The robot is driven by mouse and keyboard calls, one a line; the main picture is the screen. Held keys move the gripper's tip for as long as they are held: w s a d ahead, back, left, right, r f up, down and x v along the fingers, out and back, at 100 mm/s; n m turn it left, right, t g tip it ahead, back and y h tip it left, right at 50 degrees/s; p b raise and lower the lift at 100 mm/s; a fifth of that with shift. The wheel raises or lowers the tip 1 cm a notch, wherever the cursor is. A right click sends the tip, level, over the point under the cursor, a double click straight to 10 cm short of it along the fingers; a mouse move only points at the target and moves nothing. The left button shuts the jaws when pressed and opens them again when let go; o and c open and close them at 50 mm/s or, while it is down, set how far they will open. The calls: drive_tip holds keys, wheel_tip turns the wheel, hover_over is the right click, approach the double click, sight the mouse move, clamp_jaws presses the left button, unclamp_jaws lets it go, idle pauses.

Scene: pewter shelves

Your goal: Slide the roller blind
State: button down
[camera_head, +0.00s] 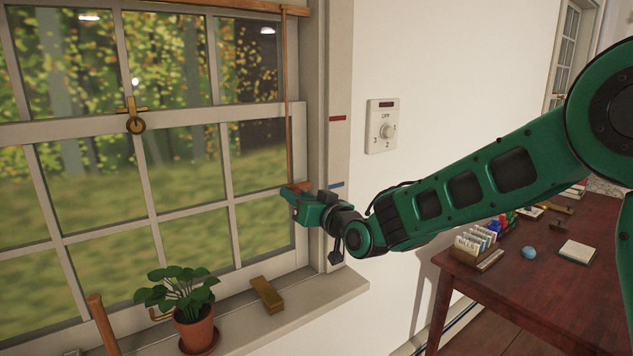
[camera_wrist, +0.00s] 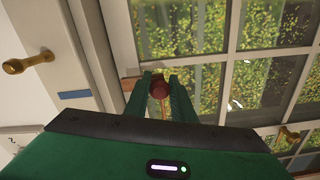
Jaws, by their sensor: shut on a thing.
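The roller blind's brown wooden bar (camera_head: 240,5) runs along the top of the window, at the upper picture edge. A thin brown cord or rod (camera_head: 287,100) hangs from its right end down the right side of the window. My gripper (camera_head: 292,189) is at the lower end of this cord, in front of the window's right edge. In the wrist view my gripper (camera_wrist: 161,92) has its two green fingers on either side of a reddish-brown round pull (camera_wrist: 160,83) and is shut on it. The fingers hide part of the pull.
A red mark (camera_head: 338,118) and a blue mark (camera_head: 336,184) are on the window frame. A potted plant (camera_head: 185,300) and a brass block (camera_head: 267,294) stand on the sill below. A dial (camera_head: 383,127) is on the wall. A desk (camera_head: 540,270) stands right.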

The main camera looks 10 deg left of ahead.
drive_tip(key=shift+w+d+f, duration=0.15)
drive_tip(key=shift+f, duration=0.25)
drive_tip(key=c, duration=1.5)
unclamp_jaws()
drive_tip(key=shift+w+d, duration=0.1)
drive_tip(key=shift+s, duration=0.2)
drive_tip(key=v, duration=1)
drive_tip(key=shift+s+d, duration=0.1)
drive_tip(key=shift+d, duration=0.1)
